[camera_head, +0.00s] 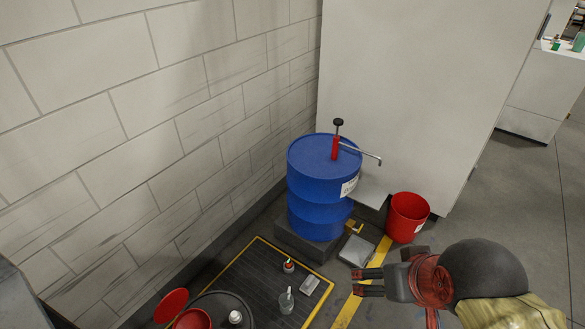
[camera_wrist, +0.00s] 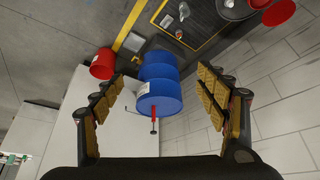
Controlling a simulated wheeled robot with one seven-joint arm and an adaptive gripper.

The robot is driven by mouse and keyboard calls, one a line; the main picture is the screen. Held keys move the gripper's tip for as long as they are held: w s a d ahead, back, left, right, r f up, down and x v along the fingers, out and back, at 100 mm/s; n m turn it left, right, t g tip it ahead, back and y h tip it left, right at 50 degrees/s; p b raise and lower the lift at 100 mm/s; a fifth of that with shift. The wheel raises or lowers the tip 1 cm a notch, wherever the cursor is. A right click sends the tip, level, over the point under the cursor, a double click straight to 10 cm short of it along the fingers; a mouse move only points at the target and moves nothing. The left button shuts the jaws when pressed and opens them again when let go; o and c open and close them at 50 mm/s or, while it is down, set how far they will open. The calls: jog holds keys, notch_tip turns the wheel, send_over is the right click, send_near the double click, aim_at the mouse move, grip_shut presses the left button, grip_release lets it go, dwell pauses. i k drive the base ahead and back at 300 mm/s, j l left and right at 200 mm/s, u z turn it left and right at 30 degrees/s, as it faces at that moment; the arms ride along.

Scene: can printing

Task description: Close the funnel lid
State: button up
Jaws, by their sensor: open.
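The red funnel (camera_head: 192,320) sits on a dark drum (camera_head: 238,301) at the bottom edge of the head view, partly cut off. Its round red lid (camera_head: 171,306) stands tilted open at the funnel's left side. In the wrist view the lid (camera_wrist: 278,13) is at the top right, beside a sliver of the funnel (camera_wrist: 259,3). My gripper (camera_head: 358,282) is open and empty, well to the right of the funnel and lid in the head view. Its two padded fingers (camera_wrist: 158,100) are spread apart in the wrist view.
A blue barrel (camera_head: 320,185) with a red hand pump (camera_head: 335,148) stands against the wall, with a red bucket (camera_head: 408,217) to its right. A dark mat (camera_head: 262,275) with yellow edging holds small containers. A grey cabinet (camera_head: 410,90) stands behind.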

aim_at(171, 305)
jog(key=u, duration=1.6)
jog(key=i+u, duration=0.15)
jog(key=i, duration=0.35)
jog(key=l, duration=0.1)
